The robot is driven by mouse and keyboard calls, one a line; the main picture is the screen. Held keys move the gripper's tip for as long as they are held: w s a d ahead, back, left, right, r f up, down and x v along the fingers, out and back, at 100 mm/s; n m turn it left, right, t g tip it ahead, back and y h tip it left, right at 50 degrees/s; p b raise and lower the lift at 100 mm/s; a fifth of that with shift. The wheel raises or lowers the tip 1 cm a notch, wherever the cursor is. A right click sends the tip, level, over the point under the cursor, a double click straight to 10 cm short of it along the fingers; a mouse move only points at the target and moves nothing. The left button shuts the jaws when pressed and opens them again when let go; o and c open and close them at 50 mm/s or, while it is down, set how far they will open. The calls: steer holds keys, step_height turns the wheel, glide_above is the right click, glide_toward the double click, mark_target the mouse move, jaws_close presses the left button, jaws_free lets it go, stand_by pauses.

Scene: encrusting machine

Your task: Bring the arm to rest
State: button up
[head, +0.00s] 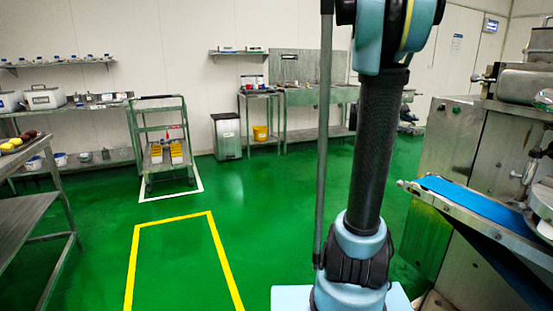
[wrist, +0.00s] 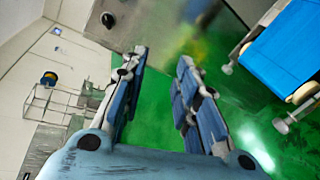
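My arm stands upright on the right of the middle in the head view, in front of the room. My gripper (wrist: 163,75) shows in the wrist view with its two blue-padded fingers apart. Nothing is between the fingers; green floor shows through the gap. The gripper itself is out of the head view. The encrusting machine (head: 460,135) stands at the right in the head view, with its blue conveyor belt (head: 470,196) pointing toward my arm. The belt also shows at the upper right of the wrist view (wrist: 288,45), apart from the fingers.
A metal table (head: 25,205) is at the left edge. A trolley (head: 160,125) with yellow items stands in a white floor outline. A bin (head: 227,137), a yellow bucket (head: 260,133) and a sink bench (head: 305,97) line the back wall. The yellow-outlined green floor (head: 180,255) is clear.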

steer(key=s+a+f+m+g+y, duration=0.1)
steer(key=s+a+f+m+y, duration=0.3)
steer(key=s+a+f+y, duration=0.3)
steer(key=s+a+f+m+g+y, duration=0.2)
steer(key=s+a+f+m+y, duration=0.2)
steer(key=s+a+f, duration=1.4)
steer(key=s+a+y, duration=0.2)
steer(key=s+a, duration=0.3)
steer(key=a, duration=0.3)
steer(key=shift+a+y, duration=0.25)
steer(key=shift+y, duration=0.15)
steer(key=shift+d, duration=0.15)
